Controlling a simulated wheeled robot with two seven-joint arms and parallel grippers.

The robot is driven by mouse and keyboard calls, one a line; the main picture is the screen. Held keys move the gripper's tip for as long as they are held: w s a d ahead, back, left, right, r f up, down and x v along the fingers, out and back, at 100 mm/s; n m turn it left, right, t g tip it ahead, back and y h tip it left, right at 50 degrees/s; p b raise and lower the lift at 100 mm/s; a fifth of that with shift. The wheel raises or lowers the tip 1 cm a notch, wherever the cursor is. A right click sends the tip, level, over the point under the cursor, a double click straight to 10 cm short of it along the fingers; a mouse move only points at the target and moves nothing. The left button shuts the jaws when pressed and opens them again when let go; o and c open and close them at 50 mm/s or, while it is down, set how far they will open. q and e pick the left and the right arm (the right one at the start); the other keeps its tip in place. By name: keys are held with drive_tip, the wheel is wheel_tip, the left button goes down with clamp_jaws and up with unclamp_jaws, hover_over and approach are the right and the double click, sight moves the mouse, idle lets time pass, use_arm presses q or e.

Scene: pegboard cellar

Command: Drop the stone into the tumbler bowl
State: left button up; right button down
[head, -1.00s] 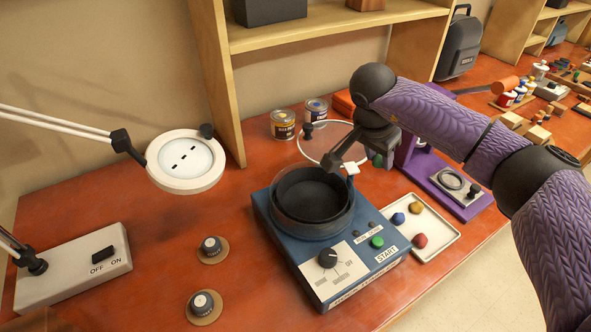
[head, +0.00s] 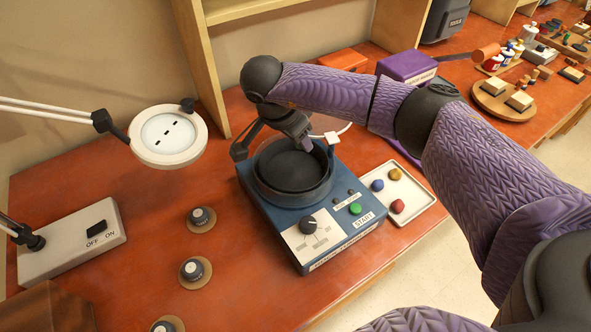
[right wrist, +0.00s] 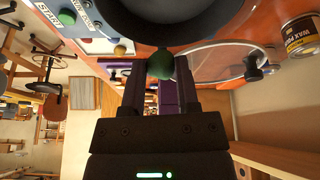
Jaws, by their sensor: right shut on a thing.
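The green stone (right wrist: 159,65) sits between the two fingertips of my right gripper (right wrist: 160,70) in the right wrist view. The tumbler bowl (head: 292,168) is the dark round bowl on top of a blue machine (head: 330,222). It also shows as a dark curved shape at the top of the right wrist view (right wrist: 185,12). In the head view my right gripper (head: 306,145) points down at the bowl's back right rim. I cannot see the stone in the head view. My left gripper is not in view.
A white tray (head: 424,209) with blue, yellow and red stones lies right of the machine. The clear lid (right wrist: 222,62) stands open behind the bowl. A ring lamp (head: 168,153) and several dark knobs (head: 201,216) are to the left.

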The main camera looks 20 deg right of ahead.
drive_tip(key=shift+c, duration=1.8)
unclamp_jaws()
drive_tip(key=shift+r, duration=0.1)
drive_tip(key=shift+o, duration=0.5)
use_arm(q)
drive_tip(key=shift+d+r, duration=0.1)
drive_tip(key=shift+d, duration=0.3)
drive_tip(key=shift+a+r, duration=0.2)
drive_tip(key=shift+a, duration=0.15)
use_arm(e)
drive_tip(key=v, duration=0.9)
drive_tip(key=shift+a+r, duration=0.15)
drive_tip(key=shift+r, duration=0.25)
